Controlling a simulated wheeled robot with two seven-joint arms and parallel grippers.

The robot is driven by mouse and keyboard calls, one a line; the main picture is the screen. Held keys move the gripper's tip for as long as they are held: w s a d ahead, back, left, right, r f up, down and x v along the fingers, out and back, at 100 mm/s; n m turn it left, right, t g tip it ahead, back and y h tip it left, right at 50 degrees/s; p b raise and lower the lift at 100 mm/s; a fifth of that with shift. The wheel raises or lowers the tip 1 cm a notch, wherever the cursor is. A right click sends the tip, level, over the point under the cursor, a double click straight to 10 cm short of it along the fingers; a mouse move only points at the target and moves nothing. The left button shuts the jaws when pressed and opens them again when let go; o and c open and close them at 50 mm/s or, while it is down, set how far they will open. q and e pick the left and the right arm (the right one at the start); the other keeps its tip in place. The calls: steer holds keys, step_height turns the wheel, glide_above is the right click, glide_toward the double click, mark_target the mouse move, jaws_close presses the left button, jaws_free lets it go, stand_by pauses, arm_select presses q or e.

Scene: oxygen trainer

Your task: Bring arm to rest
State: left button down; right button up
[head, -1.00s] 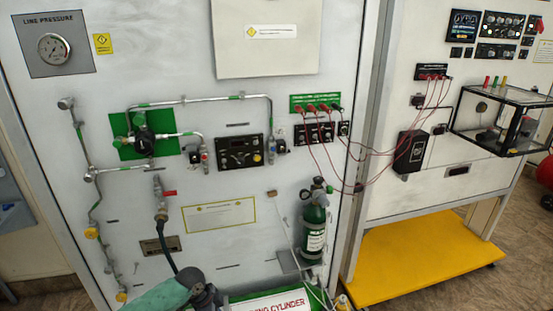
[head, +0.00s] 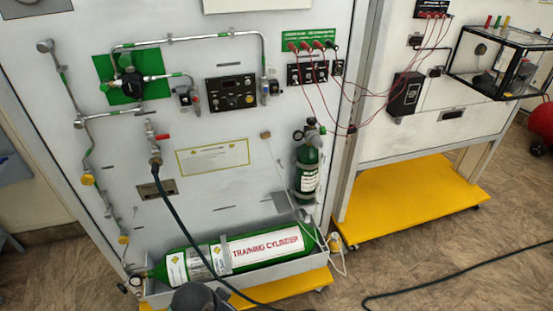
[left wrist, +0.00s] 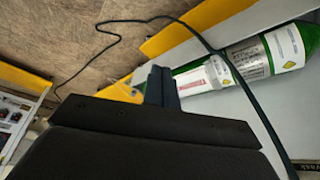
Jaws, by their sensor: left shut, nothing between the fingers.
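My left gripper (left wrist: 161,78) shows in the left wrist view with its dark fingers together and nothing between them. Past its tips, floor and the green training cylinder (left wrist: 245,62) are in view, apart from the fingers as far as I can tell. In the head view a dark rounded part, likely of my left arm, shows at the bottom edge; the fingers cannot be made out there. My right gripper is in neither view.
The training cylinder (head: 205,262) lies in a tray at the panel's foot. A dark hose (head: 190,228) hangs from the panel valve (head: 153,150). A small green cylinder (head: 307,170) stands upright on the panel. Yellow bases (head: 415,205) jut out low. Floor at right is mostly clear, with a cable.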

arm_select(q)
steer(key=s+a+r+n+y, duration=0.3)
steer(key=s+a+n, duration=0.2)
steer(key=s+a, duration=0.4)
step_height(320, 180, down, 26)
steer(key=w+d+g, duration=0.1)
steer(key=d, duration=0.2)
steer(key=s+f, duration=0.4)
steer(key=f, duration=0.7)
steer(key=s+f, duration=0.4)
steer(key=f, duration=0.7)
steer(key=shift+f+g+h, duration=0.3)
steer(key=shift+g, duration=0.1)
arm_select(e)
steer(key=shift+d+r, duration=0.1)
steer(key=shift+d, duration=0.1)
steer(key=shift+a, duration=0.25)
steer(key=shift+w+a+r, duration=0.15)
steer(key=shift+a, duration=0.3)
